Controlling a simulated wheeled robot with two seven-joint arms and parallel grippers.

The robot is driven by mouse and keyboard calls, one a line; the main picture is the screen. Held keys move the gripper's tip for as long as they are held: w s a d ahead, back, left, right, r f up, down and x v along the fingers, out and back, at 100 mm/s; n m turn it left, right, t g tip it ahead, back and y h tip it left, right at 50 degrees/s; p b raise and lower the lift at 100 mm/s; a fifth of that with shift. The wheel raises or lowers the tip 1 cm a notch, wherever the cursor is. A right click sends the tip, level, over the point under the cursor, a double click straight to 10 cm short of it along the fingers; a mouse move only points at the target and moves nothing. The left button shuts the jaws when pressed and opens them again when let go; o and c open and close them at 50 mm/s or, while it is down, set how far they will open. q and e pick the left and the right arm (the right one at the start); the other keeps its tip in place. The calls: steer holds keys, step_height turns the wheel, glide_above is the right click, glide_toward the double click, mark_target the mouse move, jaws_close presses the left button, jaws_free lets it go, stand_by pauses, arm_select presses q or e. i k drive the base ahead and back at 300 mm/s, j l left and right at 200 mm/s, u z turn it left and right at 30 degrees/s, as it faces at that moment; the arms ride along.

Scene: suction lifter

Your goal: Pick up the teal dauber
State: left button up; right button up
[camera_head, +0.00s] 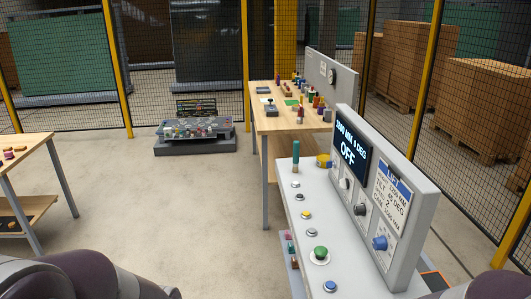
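A slim teal upright piece (296,155) stands at the far end of the white control console (318,222); it looks like a dauber, but I cannot tell whether it is loose or fixed there. Small teal and red pieces (289,243) also show low beside the console's left side, too small to identify. Parts of my arms show at the bottom left and bottom right corners. Neither gripper is in view.
The console has several buttons and a raised panel (384,205) whose screen reads OFF. A cluttered wooden table (283,122) stands behind it. A low platform (195,146) and a left table (22,158) flank open floor (150,215). Mesh fencing closes the back.

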mark_target(296, 144)
steer(key=i+j+u, duration=0.15)
steer(key=i+j, duration=0.3)
steer(key=i+j+u, duration=0.1)
steer(key=i+j, duration=0.3)
steer(key=i+j+u, duration=0.15)
steer(key=i+j, duration=0.2)
steer(key=i, duration=0.25)
